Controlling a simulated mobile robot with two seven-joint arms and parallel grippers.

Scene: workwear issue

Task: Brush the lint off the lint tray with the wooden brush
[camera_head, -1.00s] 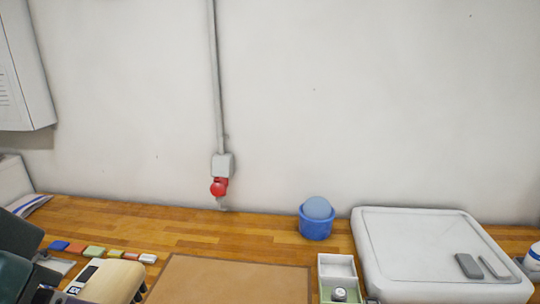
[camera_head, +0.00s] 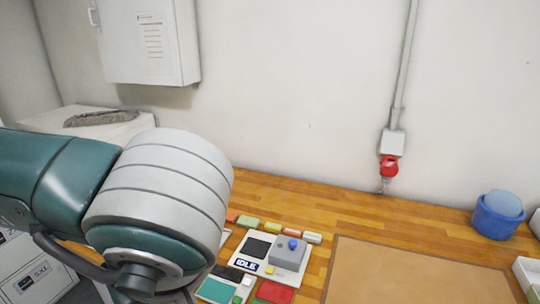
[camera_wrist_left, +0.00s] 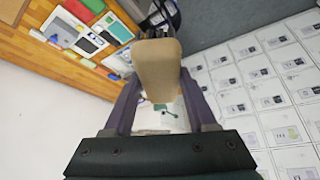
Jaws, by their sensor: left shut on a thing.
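My left gripper (camera_wrist_left: 160,77) is shut on a tan wooden block, which looks like the wooden brush (camera_wrist_left: 158,62), in the left wrist view. In the head view my left arm fills the left side, and the gripper and brush are hidden. A grey-brown, fuzzy-looking lump (camera_head: 101,118) lies on a white box top (camera_head: 50,122) at the far left; I cannot tell whether this is the lint and its tray. My right gripper is not in view.
A wooden bench holds a panel marked IDLE (camera_head: 247,265), several small coloured blocks, a brown mat (camera_head: 415,270) and a blue tub (camera_head: 497,220). A white cabinet (camera_head: 150,45) hangs on the wall. Drawers with labels (camera_wrist_left: 255,95) show in the left wrist view.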

